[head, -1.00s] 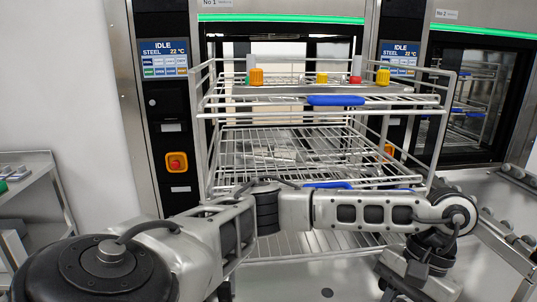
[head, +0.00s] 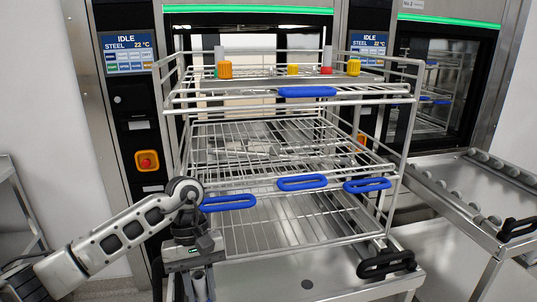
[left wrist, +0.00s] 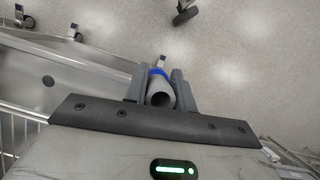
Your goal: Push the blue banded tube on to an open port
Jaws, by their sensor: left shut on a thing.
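My left gripper (head: 198,284) points down at the front left of the rack cart. In the left wrist view its fingers (left wrist: 160,90) are shut on a grey tube with a blue band (left wrist: 158,72), its open round end facing the camera. In the head view the tube is not clearly seen. On the rack's top level (head: 350,82), a pale upright tube (head: 219,55) stands at the left, and another with a red band (head: 326,69) stands right of centre. Orange and yellow pieces (head: 293,70) stand beside them. Open ports cannot be made out. My right gripper is out of view.
The wire rack cart has blue handles (head: 302,183) and stands before the open washer chamber. A second, closed washer (head: 450,95) is at the right, with a steel cart (head: 470,200) in front of it. Floor shows below the gripper in the wrist view.

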